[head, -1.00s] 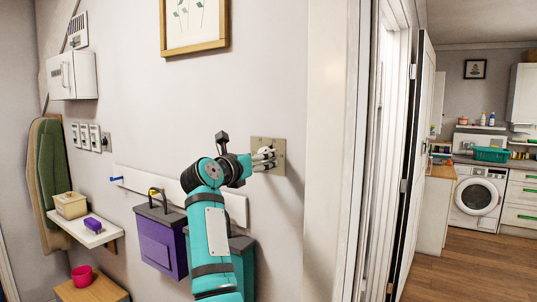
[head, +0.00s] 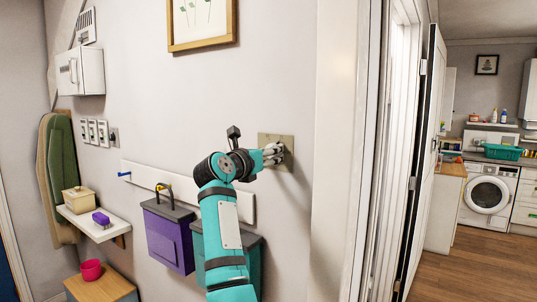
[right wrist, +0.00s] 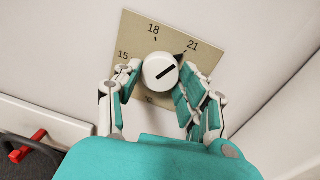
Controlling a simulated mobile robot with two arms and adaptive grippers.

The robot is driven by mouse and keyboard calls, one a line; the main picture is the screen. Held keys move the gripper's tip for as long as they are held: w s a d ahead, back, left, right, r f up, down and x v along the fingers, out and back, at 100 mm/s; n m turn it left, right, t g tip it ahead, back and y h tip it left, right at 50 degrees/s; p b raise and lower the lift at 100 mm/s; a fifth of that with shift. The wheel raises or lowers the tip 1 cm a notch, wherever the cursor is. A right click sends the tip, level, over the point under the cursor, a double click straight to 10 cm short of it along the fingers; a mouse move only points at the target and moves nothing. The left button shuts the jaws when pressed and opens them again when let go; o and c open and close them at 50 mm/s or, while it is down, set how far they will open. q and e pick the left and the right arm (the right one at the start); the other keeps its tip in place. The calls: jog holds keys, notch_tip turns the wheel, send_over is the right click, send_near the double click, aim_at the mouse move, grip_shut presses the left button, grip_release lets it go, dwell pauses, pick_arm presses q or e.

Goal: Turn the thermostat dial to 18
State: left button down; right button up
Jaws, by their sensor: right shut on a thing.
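The thermostat is a beige square plate (head: 285,139) on the wall left of the doorway. In the right wrist view the plate (right wrist: 135,32) has the marks 15, 18 and 21, with another mark partly hidden below. Its round white dial (right wrist: 160,70) has a dark line slanting to the upper right, toward the 21 side; 18 is above the dial. My right gripper (right wrist: 158,82) is shut on the dial, one finger on each side. It also shows at the plate in the head view (head: 273,154). My left gripper is not in view.
A white rail (head: 140,172) runs along the wall below, with a purple box (head: 168,238) and a teal box (head: 255,262) under it. The door frame (head: 345,150) stands close right of the thermostat. A framed picture (head: 202,22) hangs above.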

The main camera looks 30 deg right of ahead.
jog(key=shift+r+n+g+p, duration=0.2)
jog(key=shift+n+p, duration=1.4)
jog(key=shift+n, duration=1.15)
jog(key=shift+r+n+g+p, duration=0.1)
jog(key=shift+n+g+p, duration=0.1)
jog(key=shift+n+p, duration=2)
jog(key=shift+n+b, duration=0.55)
jog(key=shift+n, duration=0.2)
jog(key=o, duration=1.2)
jog(key=shift+f, duration=0.15)
